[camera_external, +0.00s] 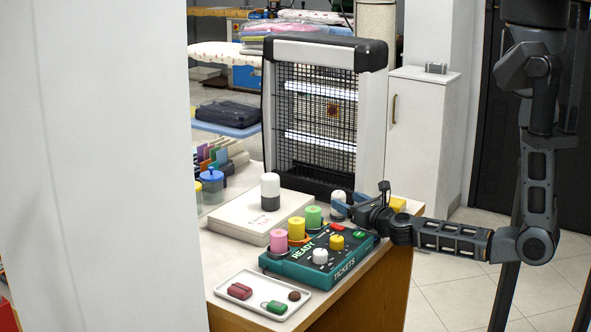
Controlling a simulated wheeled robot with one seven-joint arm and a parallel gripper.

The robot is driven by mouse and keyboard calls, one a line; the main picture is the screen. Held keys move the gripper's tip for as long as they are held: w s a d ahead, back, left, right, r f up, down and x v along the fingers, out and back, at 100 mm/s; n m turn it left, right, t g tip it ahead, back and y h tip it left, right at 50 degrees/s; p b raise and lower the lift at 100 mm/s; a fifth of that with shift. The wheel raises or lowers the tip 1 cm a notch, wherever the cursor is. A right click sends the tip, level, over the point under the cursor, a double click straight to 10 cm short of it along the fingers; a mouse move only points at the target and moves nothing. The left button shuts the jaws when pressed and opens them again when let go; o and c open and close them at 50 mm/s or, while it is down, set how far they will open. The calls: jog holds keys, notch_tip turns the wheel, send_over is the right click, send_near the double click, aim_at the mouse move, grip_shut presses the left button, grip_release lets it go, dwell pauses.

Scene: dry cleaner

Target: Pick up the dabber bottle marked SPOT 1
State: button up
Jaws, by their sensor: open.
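Two white-capped bottles that look like dabbers show in the external view. One bottle (270,192), with a dark lower part, stands upright on a flat white box (240,220). The other bottle (338,197) stands farther right, behind the teal box, its lower part partly hidden by my gripper. No SPOT 1 marking is readable on either. My gripper (346,209) is open and reaches in from the right, low, its fingers at the right-hand bottle. I cannot tell whether they touch it or only overlap it in the picture.
A teal TICKETS box (318,268) with knobs stands in front, beside pink (286,243), yellow (296,229) and green (313,217) cylinders. A white tray (250,305) holds small items. A caged heater (285,180) stands behind. A yellow block (398,204) is partly behind my arm.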

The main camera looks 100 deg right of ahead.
aim_at(343, 199)
jog(key=shift+p+x, duration=0.3)
jog(key=shift+x, duration=2.25)
jog(key=shift+c, duration=0.4)
jog(key=c, duration=1)
